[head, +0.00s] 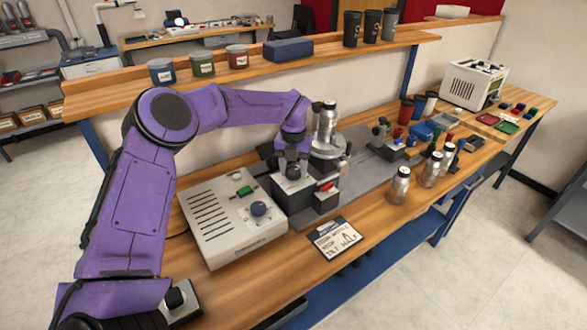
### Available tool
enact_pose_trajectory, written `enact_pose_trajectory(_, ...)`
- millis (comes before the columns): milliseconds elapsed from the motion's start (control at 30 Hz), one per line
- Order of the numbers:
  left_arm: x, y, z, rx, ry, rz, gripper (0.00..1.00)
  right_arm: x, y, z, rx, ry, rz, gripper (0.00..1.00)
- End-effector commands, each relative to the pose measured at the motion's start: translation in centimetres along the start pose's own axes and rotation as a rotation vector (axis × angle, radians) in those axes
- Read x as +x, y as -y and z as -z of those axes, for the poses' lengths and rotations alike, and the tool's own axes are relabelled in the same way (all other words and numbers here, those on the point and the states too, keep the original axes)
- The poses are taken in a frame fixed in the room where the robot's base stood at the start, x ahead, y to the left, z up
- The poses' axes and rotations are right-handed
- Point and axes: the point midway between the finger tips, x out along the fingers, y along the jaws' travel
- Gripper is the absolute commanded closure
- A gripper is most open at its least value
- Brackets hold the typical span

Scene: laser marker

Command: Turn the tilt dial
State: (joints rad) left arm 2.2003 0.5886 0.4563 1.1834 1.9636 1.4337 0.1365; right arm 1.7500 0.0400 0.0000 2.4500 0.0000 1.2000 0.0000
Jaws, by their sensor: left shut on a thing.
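My left gripper (291,158) points down at a dark block (293,194) on the bench and is shut on a dark knob on its top, which appears to be the tilt dial (292,172). The gripper hides most of the dial, so its angle cannot be read. A metal bottle (328,121) stands upright on the round metal fixture (327,149) just behind the block. My right gripper is not in view.
A light control box (217,232) with a green switch and a dark knob stands left of the block. A written card (335,239) lies in front. Several metal bottles (400,184) stand to the right. A wooden shelf (110,95) with jars runs behind.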

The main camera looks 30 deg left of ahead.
Motion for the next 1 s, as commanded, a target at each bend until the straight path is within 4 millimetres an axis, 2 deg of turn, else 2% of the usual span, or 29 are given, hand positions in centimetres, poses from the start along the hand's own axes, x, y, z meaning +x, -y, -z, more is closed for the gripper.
enact_pose_trajectory(367, 0.5, -0.1, -0.1, -0.208, 0.006, 0.002, 0.8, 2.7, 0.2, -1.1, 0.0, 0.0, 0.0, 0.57)
enact_pose_trajectory(1000, 0.5, -0.2, -0.2, -0.817, 0.006, 0.003, 0.8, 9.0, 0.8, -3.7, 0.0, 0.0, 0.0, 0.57)
